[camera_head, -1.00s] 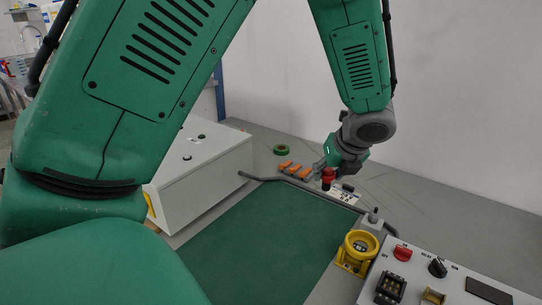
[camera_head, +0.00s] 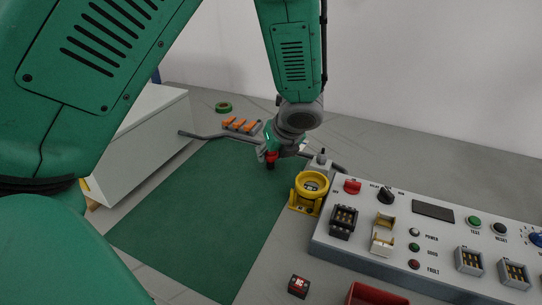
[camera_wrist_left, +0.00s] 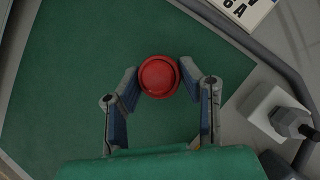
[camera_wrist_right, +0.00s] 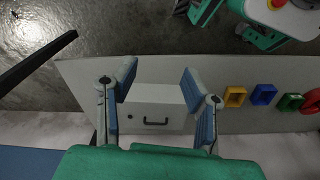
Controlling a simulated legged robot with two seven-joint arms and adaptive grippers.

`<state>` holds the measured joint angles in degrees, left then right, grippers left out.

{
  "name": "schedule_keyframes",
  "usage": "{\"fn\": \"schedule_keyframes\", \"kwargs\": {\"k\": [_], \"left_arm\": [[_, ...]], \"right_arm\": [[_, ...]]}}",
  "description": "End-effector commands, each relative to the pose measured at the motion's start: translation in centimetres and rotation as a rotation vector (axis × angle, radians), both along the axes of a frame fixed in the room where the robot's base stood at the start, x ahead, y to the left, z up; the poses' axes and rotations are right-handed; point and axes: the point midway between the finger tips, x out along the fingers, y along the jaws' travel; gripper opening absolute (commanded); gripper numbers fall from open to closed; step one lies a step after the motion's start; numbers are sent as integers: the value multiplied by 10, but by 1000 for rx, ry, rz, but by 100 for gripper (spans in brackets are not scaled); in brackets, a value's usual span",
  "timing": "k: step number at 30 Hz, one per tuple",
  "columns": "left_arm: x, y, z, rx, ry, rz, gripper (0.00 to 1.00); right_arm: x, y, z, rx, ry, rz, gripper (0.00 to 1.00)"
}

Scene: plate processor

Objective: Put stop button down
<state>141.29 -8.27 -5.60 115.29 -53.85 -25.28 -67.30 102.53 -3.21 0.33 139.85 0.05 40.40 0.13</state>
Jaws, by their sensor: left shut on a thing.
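The stop button (camera_head: 271,157) is a round red cap with a dark lower part. My left gripper (camera_head: 272,151) is shut on it and holds it over the far right part of the green mat (camera_head: 205,205). In the left wrist view, the red button (camera_wrist_left: 159,76) sits between the two fingertips, with green mat behind it; whether it touches the mat I cannot tell. A yellow ring-shaped holder (camera_head: 300,203) stands just right of it in the head view. My right gripper (camera_wrist_right: 158,82) is open and empty; it is outside the head view.
A control panel (camera_head: 455,225) with switches and sockets fills the right. A grey tube (camera_head: 210,136) runs along the mat's far edge. A white box (camera_head: 135,140) stands left. A red bin (camera_head: 372,293) is at the front. The mat's middle is clear.

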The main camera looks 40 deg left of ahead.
Motion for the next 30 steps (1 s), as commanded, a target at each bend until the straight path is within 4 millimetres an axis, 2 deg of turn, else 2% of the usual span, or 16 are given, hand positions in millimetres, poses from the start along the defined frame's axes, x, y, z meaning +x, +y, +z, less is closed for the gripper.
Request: {"fn": "schedule_keyframes", "kwargs": {"k": [4, 12, 13, 14, 15, 24, 30], "left_arm": [[0, -3, 1, 2, 0, -3, 0], [0, 6, -11, -8, 1, -1, 0], [0, 7, -12, -10, 1, -1, 39], [0, 7, -12, -11, 0, -1, 50], [0, 8, -12, -11, 0, -1, 54], [0, 0, -7, -2, -2, -1, 54], [-2, -8, 16, -1, -5, -2, 54]], "right_arm": [[0, -1, 1, -1, 0, -2, 40], [0, -1, -1, -1, 0, -2, 40], [0, -1, -1, -1, 0, -2, 40], [0, -1, -1, -1, 0, -2, 40], [0, -1, -1, -1, 0, -2, 40], [0, -1, 0, -1, 0, -1, 40], [0, -1, 7, -1, 0, -2, 40]]}}
